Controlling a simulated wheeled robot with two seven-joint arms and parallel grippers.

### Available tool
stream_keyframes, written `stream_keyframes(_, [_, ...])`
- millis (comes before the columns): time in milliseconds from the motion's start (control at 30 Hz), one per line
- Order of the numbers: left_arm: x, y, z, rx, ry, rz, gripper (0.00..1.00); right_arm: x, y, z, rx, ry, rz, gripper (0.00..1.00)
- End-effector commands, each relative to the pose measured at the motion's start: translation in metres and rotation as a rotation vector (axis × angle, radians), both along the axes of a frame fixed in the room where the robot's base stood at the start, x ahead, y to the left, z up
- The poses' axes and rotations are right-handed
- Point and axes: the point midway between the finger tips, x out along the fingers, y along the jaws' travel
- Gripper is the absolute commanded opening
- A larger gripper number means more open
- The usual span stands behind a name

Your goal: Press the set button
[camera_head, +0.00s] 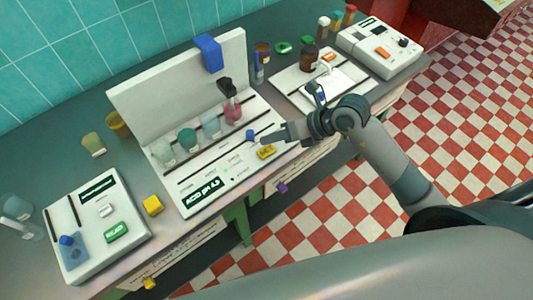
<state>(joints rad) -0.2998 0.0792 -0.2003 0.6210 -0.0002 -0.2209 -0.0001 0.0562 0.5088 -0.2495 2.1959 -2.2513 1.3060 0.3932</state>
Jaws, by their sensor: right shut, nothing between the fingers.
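The yellow set button (266,152) is on the front right part of the white panel of the middle station (200,196). Dark lettering shows on its top. My right gripper (268,138) reaches in from the right, shut and empty. Its fingertips appear just behind the button in the picture, between it and a small blue knob (250,134). I cannot tell how high the tips are above the panel, and no contact with the button shows. My left gripper is not in view.
Several beakers and a flask of red liquid (233,112) stand behind the panel's front strip. A white device with a green button (116,231) is at left, beside a yellow block (153,205). Another white device (380,48) is at back right.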

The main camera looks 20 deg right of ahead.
Motion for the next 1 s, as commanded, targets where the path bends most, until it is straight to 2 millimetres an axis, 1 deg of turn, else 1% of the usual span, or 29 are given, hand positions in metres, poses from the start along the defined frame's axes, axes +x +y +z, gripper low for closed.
stream_keyframes(33, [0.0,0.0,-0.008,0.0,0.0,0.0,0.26,0.0,0.0,-0.009,-0.001,0.001,0.0,0.0])
stream_keyframes(267, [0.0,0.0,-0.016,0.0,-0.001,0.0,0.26,0.0,0.0,-0.021,0.0,0.0,0.0,0.0])
stream_keyframes(1000, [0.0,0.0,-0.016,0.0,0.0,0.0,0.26,0.0,0.0,-0.022,0.0,0.0,0.0,0.0])
